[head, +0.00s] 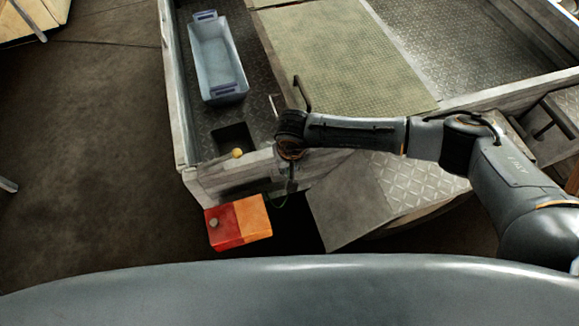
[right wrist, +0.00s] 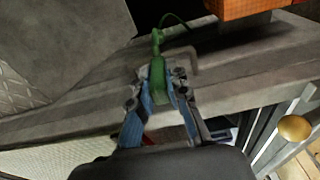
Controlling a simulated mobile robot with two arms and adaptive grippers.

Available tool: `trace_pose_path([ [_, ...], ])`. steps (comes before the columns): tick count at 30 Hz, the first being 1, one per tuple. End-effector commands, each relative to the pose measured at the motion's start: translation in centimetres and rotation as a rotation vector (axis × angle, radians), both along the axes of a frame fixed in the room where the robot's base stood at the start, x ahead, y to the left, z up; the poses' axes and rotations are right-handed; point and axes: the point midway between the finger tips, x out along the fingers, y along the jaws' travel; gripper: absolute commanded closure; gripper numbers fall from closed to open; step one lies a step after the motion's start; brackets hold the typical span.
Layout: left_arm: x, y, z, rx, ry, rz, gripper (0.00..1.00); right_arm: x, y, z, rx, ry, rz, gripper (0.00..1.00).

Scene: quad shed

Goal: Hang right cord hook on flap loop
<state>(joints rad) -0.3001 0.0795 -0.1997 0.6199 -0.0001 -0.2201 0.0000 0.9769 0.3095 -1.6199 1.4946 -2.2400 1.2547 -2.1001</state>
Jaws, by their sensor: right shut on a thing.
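My right gripper (right wrist: 157,88) is shut on the green cord hook (right wrist: 158,72), holding its green body between blue-grey fingers. The hook's narrow end points away from the fingers, and a thin green cord runs from there toward the orange-and-red box. A grey bent rod, perhaps the flap loop (right wrist: 192,60), shows just beside the hook against the grey panel; I cannot tell whether they touch. In the head view my right gripper (head: 290,164) hangs over the bed's near edge, with the hook mostly hidden or too small. My left gripper is out of view.
The orange-and-red box (head: 238,222) sits just outside the bed's near edge. A blue bin (head: 216,62) stands inside the bed. A yellow knob (head: 237,153) is left of my right gripper. A diamond-plate panel (head: 408,185) lies to the right.

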Motion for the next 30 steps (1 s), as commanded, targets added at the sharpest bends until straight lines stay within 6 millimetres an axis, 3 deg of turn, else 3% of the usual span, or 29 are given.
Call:
trace_pose_path([
  [1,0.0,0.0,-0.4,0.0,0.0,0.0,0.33,0.0,0.0,-0.3,0.0,-0.001,0.0,1.0],
  [2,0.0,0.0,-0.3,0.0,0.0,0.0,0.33,0.0,0.0,-0.3,-0.001,0.0,0.0,0.83],
  [5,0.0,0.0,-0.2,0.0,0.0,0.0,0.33,0.0,0.0,-0.1,0.0,0.0,0.0,0.62],
  [14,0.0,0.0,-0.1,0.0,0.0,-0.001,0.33,0.0,0.0,-0.1,0.0,0.001,-0.001,0.62],
  [20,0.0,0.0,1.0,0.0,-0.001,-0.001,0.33,0.0,0.0,0.4,0.001,-0.001,0.0,0.62],
  [26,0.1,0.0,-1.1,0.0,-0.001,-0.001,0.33,0.1,-0.3,4.5,0.002,-0.008,0.002,0.62],
  [30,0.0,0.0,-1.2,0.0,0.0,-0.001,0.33,-0.3,-0.4,8.2,0.001,-0.004,0.002,0.62],
])
